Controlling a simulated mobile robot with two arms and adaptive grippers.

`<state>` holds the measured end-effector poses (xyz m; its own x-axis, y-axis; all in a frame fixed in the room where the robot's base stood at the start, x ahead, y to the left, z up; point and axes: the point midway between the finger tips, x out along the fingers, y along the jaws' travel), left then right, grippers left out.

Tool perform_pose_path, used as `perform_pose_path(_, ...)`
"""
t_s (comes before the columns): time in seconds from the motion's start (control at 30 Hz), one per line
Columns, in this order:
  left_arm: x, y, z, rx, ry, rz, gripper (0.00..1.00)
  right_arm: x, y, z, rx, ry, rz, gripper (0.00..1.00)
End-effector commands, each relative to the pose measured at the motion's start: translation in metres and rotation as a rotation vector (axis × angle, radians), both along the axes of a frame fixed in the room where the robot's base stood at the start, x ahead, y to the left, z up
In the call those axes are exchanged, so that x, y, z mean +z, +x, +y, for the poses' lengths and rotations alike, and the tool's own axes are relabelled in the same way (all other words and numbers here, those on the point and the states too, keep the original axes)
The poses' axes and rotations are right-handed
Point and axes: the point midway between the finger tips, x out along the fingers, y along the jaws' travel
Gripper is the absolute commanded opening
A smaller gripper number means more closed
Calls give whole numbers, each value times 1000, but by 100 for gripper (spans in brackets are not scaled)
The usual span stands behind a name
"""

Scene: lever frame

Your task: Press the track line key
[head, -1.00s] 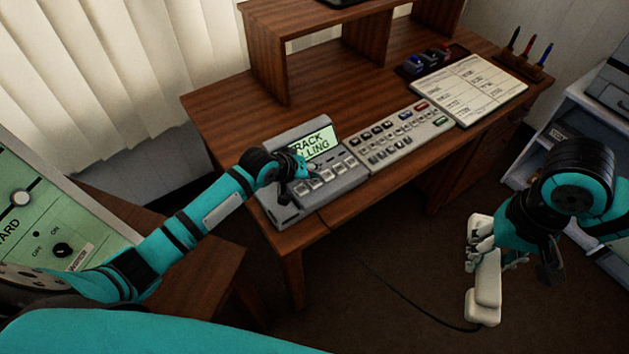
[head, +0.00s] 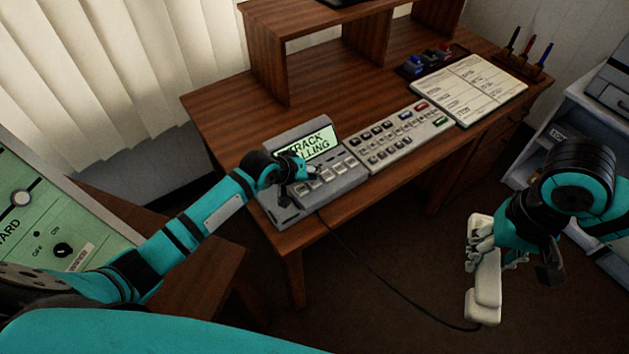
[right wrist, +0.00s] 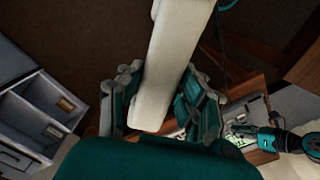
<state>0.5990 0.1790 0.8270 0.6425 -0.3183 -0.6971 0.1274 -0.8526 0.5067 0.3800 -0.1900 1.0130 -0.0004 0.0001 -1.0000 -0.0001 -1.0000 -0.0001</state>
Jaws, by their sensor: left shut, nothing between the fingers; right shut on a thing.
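The grey desk phone console (head: 345,183) sits at the desk's front left edge. Its lit green screen (head: 321,143) shows partly covered text, readable as "RACK" over "LLING". A row of pale keys (head: 338,174) lies below the screen. My left gripper (head: 307,174) is shut and empty over the left part of that row, hiding some keys; whether it touches a key I cannot tell. My right gripper (head: 483,246) is shut on the cream handset (head: 484,295), away from the desk at the right. The handset also fills the middle of the right wrist view (right wrist: 170,65).
A button panel (head: 405,134) with coloured keys stands right of the console, then a printed sheet (head: 470,88). A dark cord (head: 385,278) runs from the console to the handset. A green lever panel (head: 50,215) is at the left, a grey shelf unit (head: 560,130) at the right.

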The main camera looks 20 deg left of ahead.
Motion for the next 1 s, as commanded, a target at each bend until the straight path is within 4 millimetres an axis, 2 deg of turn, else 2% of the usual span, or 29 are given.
perform_pose_path(1.0,-6,0,0,0,-1,1,0,0,0,0,0,0,-1,0)
